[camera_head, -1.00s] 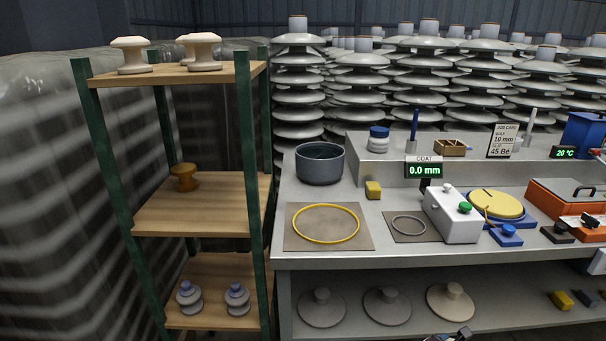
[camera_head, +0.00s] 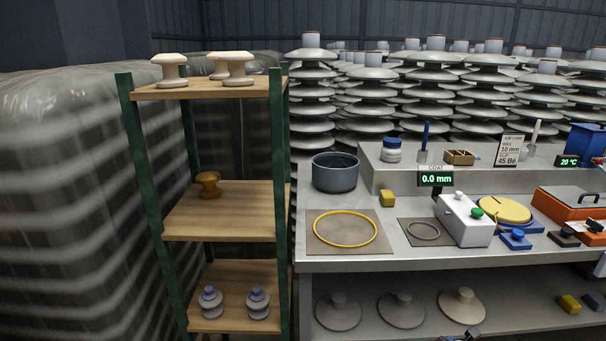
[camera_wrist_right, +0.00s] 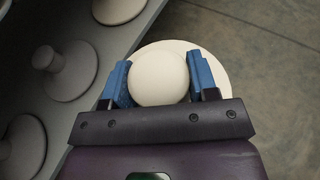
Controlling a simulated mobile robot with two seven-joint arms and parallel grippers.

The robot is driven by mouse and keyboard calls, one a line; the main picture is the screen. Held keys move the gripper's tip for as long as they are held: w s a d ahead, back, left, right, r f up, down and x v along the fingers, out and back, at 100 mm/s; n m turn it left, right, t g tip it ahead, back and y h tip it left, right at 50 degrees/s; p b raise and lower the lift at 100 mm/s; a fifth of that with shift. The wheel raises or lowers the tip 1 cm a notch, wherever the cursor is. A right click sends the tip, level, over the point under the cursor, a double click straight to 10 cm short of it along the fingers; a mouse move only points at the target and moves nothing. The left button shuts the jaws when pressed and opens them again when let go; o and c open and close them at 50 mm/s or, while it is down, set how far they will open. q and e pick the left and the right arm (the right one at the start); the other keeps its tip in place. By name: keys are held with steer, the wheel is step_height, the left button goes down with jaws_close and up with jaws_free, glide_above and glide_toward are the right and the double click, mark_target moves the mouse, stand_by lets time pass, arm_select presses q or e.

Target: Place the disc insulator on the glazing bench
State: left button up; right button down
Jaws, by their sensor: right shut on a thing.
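In the right wrist view, my right gripper (camera_wrist_right: 160,82) is shut on a cream-white disc insulator (camera_wrist_right: 220,66), with one blue finger on each side of its round cap (camera_wrist_right: 158,78). The disc's wide skirt shows behind the fingers, over the grey floor and beside the bench's lower shelf. In the head view the glazing bench (camera_head: 385,250) has a grey top with a yellow ring (camera_head: 346,244) on a brown mat and a smaller grey ring (camera_head: 423,230) on another mat. The held disc is not clearly seen there. My left gripper is in neither current view.
Several pale discs (camera_head: 401,310) lie on the bench's lower shelf. A dark pot (camera_head: 335,173), a yellow block (camera_head: 387,198), a white box (camera_head: 464,220) and a yellow-topped turntable (camera_head: 503,210) stand on the bench. A wooden rack (camera_head: 222,215) with insulators stands to the left.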

steer(key=s+a+r+n+t+y+p, duration=0.2)
steer(key=a+r+p, duration=0.1)
steer(key=r, duration=0.9)
steer(key=s+a+r+n+t+y+p, duration=0.1)
steer(key=s+a+r+n+y+p, duration=0.15)
steer(key=r, duration=0.95)
arm_select(q)
step_height(320, 180, up, 8)
steer(key=t+p, duration=0.1)
steer(key=p, duration=0.3)
steer(key=shift+a+r+n+p, duration=0.15)
steer(key=shift+r+n+p, duration=0.1)
steer(key=shift+n+p, duration=0.15)
arm_select(e)
steer(key=s+a+r+n+t+y, duration=0.1)
steer(key=s+a+r+n+y, duration=0.2)
steer(key=s+a+r, duration=0.3)
steer(key=s+a+r+n+t+y, duration=0.1)
steer(key=s+a+r+n+y, duration=0.2)
steer(key=s, duration=1)
steer(key=a+r, duration=0.3)
steer(key=a, duration=0.1)
steer(key=shift+a+r+t+y, duration=0.2)
steer(key=shift+a+t+y, duration=0.15)
steer(key=shift+t, duration=0.05)
arm_select(q)
steer(key=shift+w+r, duration=0.1)
arm_select(e)
steer(key=shift+n, duration=0.25)
